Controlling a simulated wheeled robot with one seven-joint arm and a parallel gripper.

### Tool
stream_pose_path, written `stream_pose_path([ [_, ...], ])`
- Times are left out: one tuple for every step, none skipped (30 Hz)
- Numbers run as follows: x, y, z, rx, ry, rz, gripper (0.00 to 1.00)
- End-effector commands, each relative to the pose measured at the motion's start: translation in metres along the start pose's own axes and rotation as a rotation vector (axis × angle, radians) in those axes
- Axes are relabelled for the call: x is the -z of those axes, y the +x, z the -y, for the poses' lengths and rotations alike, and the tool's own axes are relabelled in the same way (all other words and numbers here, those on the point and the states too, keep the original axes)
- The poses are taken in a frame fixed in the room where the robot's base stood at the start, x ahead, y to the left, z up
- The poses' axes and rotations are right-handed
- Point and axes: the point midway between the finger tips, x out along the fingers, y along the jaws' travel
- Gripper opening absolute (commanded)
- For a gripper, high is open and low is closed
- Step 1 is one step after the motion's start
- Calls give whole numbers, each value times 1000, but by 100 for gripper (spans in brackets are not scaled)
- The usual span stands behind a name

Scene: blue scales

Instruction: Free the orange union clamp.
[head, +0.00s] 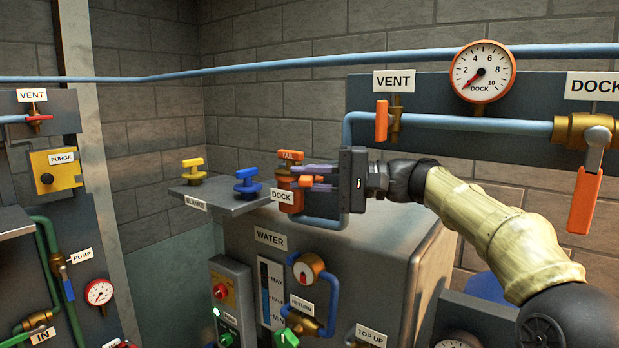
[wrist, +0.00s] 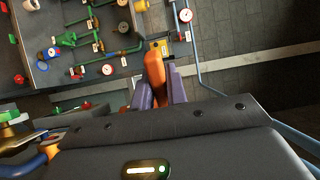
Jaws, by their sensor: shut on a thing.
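The orange union clamp (head: 288,180) is on the small fitting at the end of the blue pipe, by the DOCK label. A TAIL tag shows on the orange top of this fitting. My gripper (head: 316,177) comes in from the right, with its purple fingers level at the clamp. In the wrist view my gripper (wrist: 160,92) has its fingers either side of an orange piece (wrist: 154,68), closed on it. The fingers and gripper body hide part of the clamp, so its exact position cannot be told.
A grey shelf (head: 222,203) left of the clamp carries a yellow blank (head: 193,169) and a blue blank (head: 247,180). A blue pipe (head: 322,223) bends close below my gripper. An orange VENT lever (head: 381,121) and a DOCK gauge (head: 482,71) are above my arm.

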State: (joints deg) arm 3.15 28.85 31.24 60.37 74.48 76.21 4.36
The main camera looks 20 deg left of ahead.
Motion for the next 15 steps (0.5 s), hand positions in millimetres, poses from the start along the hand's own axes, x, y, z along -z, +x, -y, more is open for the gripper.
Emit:
stream_pose_path([
  [0,0,-3,-4,3,1,0],
  [0,0,-3,-4,3,0,0],
  [1,0,-3,-4,3,0,20],
  [1,0,-3,-4,3,0,26],
  [0,0,-3,-4,3,0,32],
  [1,-1,-2,-4,2,-1,36],
  [1,-1,-2,-3,2,-2,36],
  [1,-1,-2,-3,2,-2,36],
  [1,-1,-2,-3,2,-2,36],
  [1,-1,-2,-2,1,-2,36],
  [1,-1,-1,-2,1,-2,36],
  [1,-1,-1,-2,1,-2,36],
  [1,-1,-1,-2,1,-2,36],
  [1,-2,-1,-2,1,-2,36],
  [1,-2,-1,-1,0,-3,36],
])
